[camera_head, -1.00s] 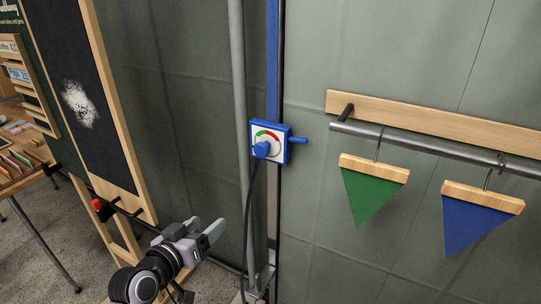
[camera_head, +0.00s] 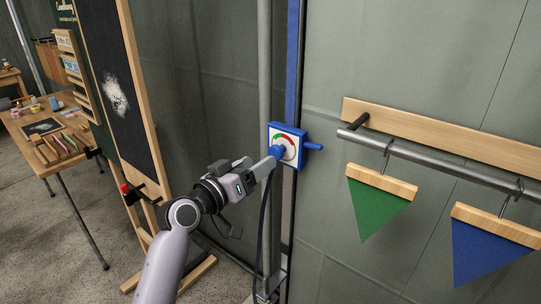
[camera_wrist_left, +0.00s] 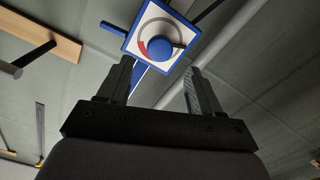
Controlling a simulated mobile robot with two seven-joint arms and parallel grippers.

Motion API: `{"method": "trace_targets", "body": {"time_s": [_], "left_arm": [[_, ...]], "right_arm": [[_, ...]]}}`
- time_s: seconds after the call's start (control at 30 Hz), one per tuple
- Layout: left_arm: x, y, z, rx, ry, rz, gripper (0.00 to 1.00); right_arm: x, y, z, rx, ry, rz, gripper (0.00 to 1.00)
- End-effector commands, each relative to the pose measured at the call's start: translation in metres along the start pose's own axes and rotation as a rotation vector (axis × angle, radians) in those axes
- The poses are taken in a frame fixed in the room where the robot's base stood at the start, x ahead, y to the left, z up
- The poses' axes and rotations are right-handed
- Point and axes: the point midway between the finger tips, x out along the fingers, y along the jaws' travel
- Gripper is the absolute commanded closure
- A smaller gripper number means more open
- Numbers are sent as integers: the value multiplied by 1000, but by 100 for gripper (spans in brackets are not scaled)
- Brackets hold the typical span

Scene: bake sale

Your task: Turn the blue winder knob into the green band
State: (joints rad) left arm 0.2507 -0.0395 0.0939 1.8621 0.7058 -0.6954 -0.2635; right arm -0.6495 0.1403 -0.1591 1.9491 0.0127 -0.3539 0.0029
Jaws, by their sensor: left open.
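The blue winder knob (camera_head: 277,151) sits on a white dial face in a blue square housing (camera_head: 301,134), fixed to a post by the wall. A green band and a red band arc over the knob in the head view. My left gripper (camera_head: 264,166) is open, its fingertips close to the knob from the lower left. In the left wrist view the knob (camera_wrist_left: 160,49) shows ahead of and between the two open fingers (camera_wrist_left: 158,80), seemingly just beyond their tips. The red band shows there; I cannot make out the green. My right gripper is not in view.
A blue handle (camera_head: 314,146) sticks out right of the housing. A dark cable (camera_head: 262,225) hangs below it. A rail (camera_head: 440,165) with green (camera_head: 378,208) and blue (camera_head: 487,247) pennants is at right. A chalkboard (camera_head: 122,80) and a table (camera_head: 82,122) stand at left.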

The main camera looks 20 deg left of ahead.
Motion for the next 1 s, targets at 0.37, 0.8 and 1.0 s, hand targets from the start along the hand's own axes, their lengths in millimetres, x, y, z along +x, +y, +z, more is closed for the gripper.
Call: {"method": "trace_targets", "body": {"time_s": [0.37, 0.8, 1.0], "left_arm": [[44, 0, -1, -2, 1, 0, 35], [53, 0, 0, 0, 0, 0, 35], [53, 0, 0, 0, 0, 0, 91]], "right_arm": [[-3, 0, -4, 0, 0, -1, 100], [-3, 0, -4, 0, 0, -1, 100], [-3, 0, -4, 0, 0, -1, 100]]}}
